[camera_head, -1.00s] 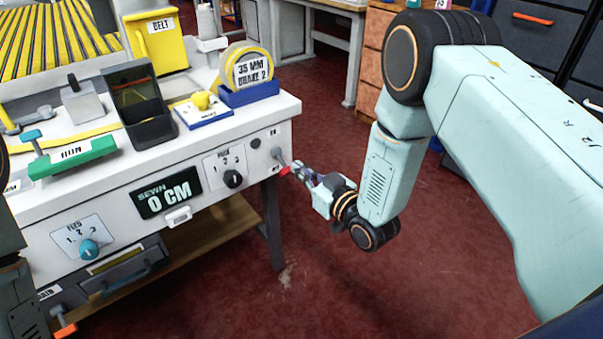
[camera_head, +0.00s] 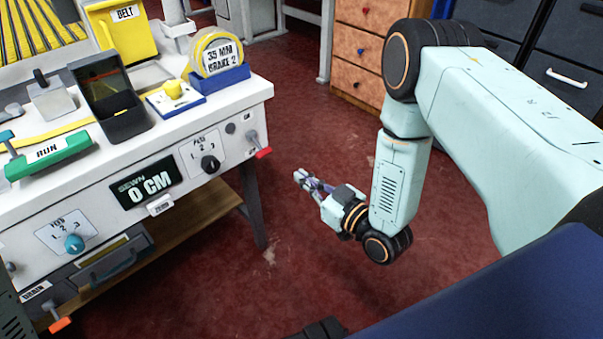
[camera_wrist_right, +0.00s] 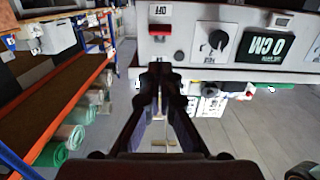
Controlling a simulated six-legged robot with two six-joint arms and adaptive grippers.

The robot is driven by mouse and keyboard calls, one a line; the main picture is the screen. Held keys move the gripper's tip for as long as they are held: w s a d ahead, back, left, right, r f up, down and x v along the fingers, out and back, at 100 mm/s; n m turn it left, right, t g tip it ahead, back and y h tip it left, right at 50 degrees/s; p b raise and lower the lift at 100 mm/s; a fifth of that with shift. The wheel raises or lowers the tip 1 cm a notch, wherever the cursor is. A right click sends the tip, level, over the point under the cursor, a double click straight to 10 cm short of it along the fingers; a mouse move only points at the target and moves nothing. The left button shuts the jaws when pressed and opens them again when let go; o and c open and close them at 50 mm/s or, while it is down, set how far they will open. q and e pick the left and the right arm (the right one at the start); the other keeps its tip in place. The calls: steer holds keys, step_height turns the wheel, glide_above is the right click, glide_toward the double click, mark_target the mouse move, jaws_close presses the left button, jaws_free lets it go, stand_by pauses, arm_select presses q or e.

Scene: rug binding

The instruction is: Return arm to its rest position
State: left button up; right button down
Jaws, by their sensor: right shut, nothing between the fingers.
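My right gripper (camera_head: 300,177) hangs over the red floor, to the right of the sewing machine's white front panel. Its fingers are shut and empty, and they point left toward the panel. In the right wrist view the closed fingertips (camera_wrist_right: 160,70) stand just below the red-tipped switch lever in the picture. In the head view this red-tipped lever (camera_head: 262,152) sits at the panel's right end, apart from the gripper. My right arm bends down from the upper right. The left gripper is not in view.
The white machine table (camera_head: 235,112) fills the left side, with a tape roll holder (camera_head: 218,75), a green RUN bar (camera_head: 50,155) and a 0 CM display (camera_head: 147,183). An orange drawer cabinet (camera_head: 360,50) stands behind. Open red floor (camera_head: 300,260) lies below the right gripper.

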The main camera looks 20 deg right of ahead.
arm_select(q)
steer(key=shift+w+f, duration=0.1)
arm_select(e)
steer(key=s+d+f+m+g+h, duration=0.1)
steer(key=s+f+m+g+h, duration=0.25)
steer(key=s+f+g, duration=0.85)
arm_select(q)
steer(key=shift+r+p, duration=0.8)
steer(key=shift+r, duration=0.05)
arm_select(e)
steer(key=s+d+g+h, duration=0.1)
steer(key=s+g, duration=0.3)
steer(key=s, duration=1.6)
steer(key=shift+s+r+m+h, duration=0.25)
steer(key=shift+r+m+h, duration=0.2)
steer(key=shift+h, duration=0.2)
steer(key=shift+f, duration=0.1)
